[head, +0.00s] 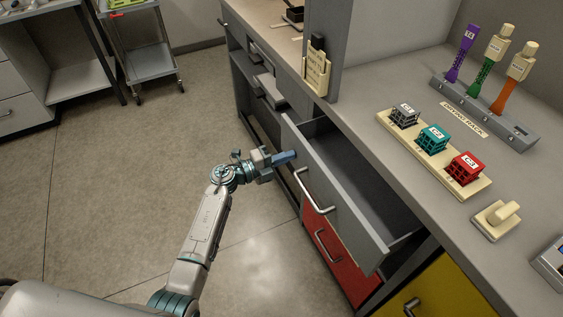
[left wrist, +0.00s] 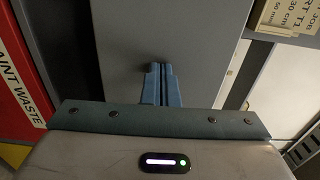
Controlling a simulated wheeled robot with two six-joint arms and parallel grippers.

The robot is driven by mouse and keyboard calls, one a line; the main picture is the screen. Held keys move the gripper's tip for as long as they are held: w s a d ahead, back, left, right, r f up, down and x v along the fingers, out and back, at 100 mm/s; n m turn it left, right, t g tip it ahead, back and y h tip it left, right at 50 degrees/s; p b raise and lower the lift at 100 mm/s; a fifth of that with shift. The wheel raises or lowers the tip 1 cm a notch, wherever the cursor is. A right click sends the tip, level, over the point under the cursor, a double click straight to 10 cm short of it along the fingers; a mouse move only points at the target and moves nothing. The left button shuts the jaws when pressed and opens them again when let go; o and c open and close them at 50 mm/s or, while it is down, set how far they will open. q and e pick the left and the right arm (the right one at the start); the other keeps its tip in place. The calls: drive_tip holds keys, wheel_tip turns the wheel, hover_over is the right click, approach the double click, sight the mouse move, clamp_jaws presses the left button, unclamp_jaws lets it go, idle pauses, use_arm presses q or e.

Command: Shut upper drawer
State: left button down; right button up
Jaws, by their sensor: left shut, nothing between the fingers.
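The upper drawer (head: 358,188) is grey, pulled out from under the counter, and its inside looks empty. Its grey front (head: 343,213) carries a silver bar handle (head: 310,194). My left gripper (head: 293,155) is shut and empty, with its blue fingertips at the far-left end of the drawer front, above and beyond the handle. In the left wrist view the shut fingers (left wrist: 158,70) point at a grey panel (left wrist: 165,30); I cannot tell whether they touch it. My right gripper is not in view.
A red drawer (head: 335,250) sits below, and a yellow front (head: 440,290) is at the right. The counter holds a tray of colored lattice cubes (head: 436,155), a drying rack (head: 484,109) and a beige block (head: 496,219). Open floor lies left of the cabinet.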

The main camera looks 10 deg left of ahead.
sight(319, 144)
use_arm(q)
drive_tip(key=b+x, duration=0.1)
drive_tip(key=x, duration=1)
drive_tip(key=shift+a, duration=0.1)
drive_tip(key=shift+w+d, duration=0.2)
drive_tip(key=shift+d, duration=0.05)
drive_tip(key=shift+r, duration=0.25)
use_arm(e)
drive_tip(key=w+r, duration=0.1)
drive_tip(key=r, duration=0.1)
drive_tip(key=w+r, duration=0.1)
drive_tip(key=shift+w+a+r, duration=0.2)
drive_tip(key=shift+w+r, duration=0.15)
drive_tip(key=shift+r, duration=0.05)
use_arm(q)
drive_tip(key=shift+d+r, duration=0.1)
